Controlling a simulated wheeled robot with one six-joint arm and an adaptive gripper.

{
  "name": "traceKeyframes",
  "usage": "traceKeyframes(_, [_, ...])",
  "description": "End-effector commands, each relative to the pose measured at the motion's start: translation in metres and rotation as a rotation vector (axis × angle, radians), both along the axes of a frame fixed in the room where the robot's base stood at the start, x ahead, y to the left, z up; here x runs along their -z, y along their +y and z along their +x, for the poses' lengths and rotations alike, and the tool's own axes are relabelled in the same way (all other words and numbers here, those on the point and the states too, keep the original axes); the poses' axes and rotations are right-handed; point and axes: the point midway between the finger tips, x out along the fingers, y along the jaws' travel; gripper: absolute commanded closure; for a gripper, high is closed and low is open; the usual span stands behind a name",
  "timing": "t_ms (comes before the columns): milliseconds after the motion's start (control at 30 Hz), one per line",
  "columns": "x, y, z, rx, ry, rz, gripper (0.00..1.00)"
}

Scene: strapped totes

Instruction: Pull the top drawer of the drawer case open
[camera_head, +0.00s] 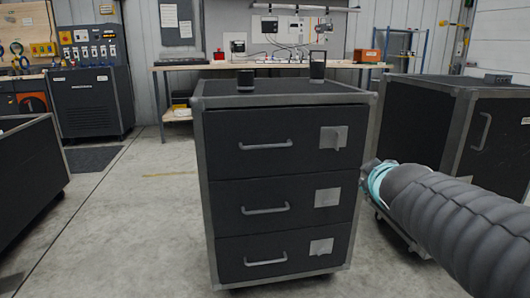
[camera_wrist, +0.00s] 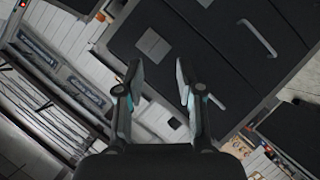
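The drawer case (camera_head: 204,185) is dark with grey metal edges and stands upright in the middle of the head view. Its top drawer (camera_head: 225,156) looks shut, with a grey bar handle (camera_head: 265,146) left of centre and a grey plate (camera_head: 333,138) at right. Two more shut drawers are below. My arm comes in from the right, its teal-banded end beside the case's right edge; the fingers are not clear there. In the wrist view my gripper (camera_wrist: 158,72) is open and empty. A dark panel with a bar handle (camera_wrist: 258,38) lies beyond it; I cannot tell which case it belongs to.
Another dark case (camera_head: 410,130) stands close at right, behind my arm. A dark tote (camera_head: 28,165) is at left. A workbench (camera_head: 180,64) runs along the back. Floor is clear left of the case.

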Motion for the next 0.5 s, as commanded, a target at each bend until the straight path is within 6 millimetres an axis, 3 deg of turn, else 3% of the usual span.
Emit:
traceKeyframes(33, [-0.006, 0.013, 0.03, -0.086, -0.053, -0.077, 0.63])
traceKeyframes(100, [-0.018, 0.038, 0.064, -0.225, -0.134, -0.189, 0.63])
traceKeyframes(200, [-0.025, 0.076, 0.102, -0.428, -0.229, -0.332, 0.63])
traceKeyframes(333, [-0.016, 0.122, 0.131, -0.668, -0.31, -0.47, 0.63])
traceKeyframes(500, [0.002, 0.157, 0.143, -0.875, -0.361, -0.565, 0.63])
